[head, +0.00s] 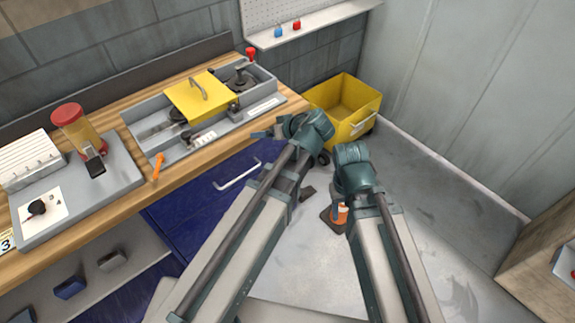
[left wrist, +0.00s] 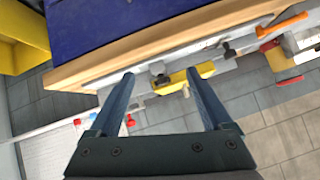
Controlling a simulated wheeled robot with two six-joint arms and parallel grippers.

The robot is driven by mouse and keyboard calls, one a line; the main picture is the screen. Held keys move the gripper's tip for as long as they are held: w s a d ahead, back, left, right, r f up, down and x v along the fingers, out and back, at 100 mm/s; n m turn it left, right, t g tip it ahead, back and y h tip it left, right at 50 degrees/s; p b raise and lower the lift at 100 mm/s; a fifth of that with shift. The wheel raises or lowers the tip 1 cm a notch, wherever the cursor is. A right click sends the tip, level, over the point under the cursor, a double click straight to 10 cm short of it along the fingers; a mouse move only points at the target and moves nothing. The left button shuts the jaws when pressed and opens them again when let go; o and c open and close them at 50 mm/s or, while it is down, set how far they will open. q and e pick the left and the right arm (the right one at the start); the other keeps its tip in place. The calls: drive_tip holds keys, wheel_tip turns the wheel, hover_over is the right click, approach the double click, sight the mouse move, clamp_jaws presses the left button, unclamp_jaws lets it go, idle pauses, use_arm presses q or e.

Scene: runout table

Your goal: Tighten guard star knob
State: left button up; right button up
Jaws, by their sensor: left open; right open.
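The yellow guard (head: 198,95) with a grey handle sits over a grey machine bed (head: 262,108) on the wooden bench. A small dark knob (head: 234,105) shows at the guard's right edge; whether it is the star knob I cannot tell. My left gripper (head: 264,134) is open and empty, off the bench's front right corner. In the left wrist view the guard (left wrist: 172,86) shows beyond and between its open fingers (left wrist: 160,90). My right gripper (head: 338,194) is open, low over the floor, partly hidden by its wrist.
A yellow bin (head: 357,96) stands right of the bench. An orange cone (head: 341,213) is on the floor. An orange-handled tool (head: 157,167) lies at the bench's front edge. A jar with a red lid (head: 75,127) stands at left. Floor on the right (head: 440,200) is clear.

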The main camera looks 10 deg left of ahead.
use_arm(q)
drive_tip(key=s+d+f+m+g+h+p, duration=0.2)
drive_tip(key=s+d+m+g+h+p, duration=0.1)
drive_tip(key=s+d+m, duration=0.4)
drive_tip(key=shift+s+d+f+g+h+p, duration=0.15)
drive_tip(key=shift+s+d+g+h+p, duration=0.25)
drive_tip(key=shift+s+h, duration=1)
use_arm(e)
drive_tip(key=shift+r, duration=2.25)
use_arm(q)
drive_tip(key=shift+s+y, duration=0.35)
drive_tip(key=shift+y, duration=0.05)
use_arm(e)
drive_tip(key=shift+r, duration=0.1)
